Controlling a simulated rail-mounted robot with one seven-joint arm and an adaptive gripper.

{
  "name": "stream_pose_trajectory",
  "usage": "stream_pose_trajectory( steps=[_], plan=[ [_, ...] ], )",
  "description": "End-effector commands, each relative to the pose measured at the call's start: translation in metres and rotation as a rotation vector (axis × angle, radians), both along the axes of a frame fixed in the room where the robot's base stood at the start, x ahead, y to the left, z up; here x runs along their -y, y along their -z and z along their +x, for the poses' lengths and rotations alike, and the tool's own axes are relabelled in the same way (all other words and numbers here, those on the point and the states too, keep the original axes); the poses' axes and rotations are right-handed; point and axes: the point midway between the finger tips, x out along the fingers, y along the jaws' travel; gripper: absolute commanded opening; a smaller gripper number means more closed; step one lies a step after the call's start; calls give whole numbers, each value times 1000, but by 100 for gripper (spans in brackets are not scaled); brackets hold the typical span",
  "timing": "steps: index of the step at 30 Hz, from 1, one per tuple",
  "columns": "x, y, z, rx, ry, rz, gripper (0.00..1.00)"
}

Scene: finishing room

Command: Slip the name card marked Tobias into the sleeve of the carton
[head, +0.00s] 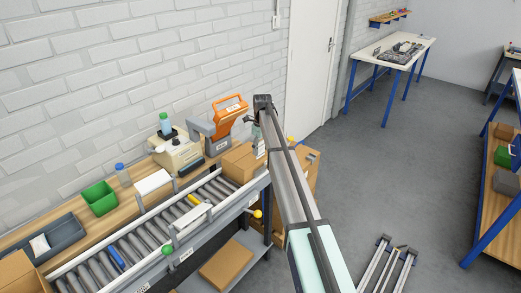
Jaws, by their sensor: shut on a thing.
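My gripper (257,139) hangs from the end of my arm, above the right end of the roller conveyor. It is shut on a small pale card (259,150), seen nearly edge-on. No name can be read on it at this size. A brown carton (240,163) sits on the conveyor just below and left of the gripper. The card is close to the carton's upper right side; I cannot tell whether they touch. The carton's sleeve cannot be made out. My arm hides part of the area to the right.
The roller conveyor (140,238) runs along a wooden bench with a green bin (99,198), a grey tray (50,245) and an orange machine (230,110). Another carton (312,160) stands right of my arm. The floor (390,180) farther right is mostly clear.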

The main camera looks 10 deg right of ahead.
Motion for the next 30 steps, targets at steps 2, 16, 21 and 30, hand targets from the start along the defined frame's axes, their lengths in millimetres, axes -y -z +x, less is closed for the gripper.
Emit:
stream_pose_trajectory(
  steps=[2, 16, 21, 30],
  plan=[
    [0, 4, 0, 0, -1, 0, 39],
    [-1, 30, -2, 0, -3, 0, 39],
    [-2, 41, -2, -1, -3, -1, 39],
    [-2, 59, -3, 0, -3, 0, 39]
  ],
)
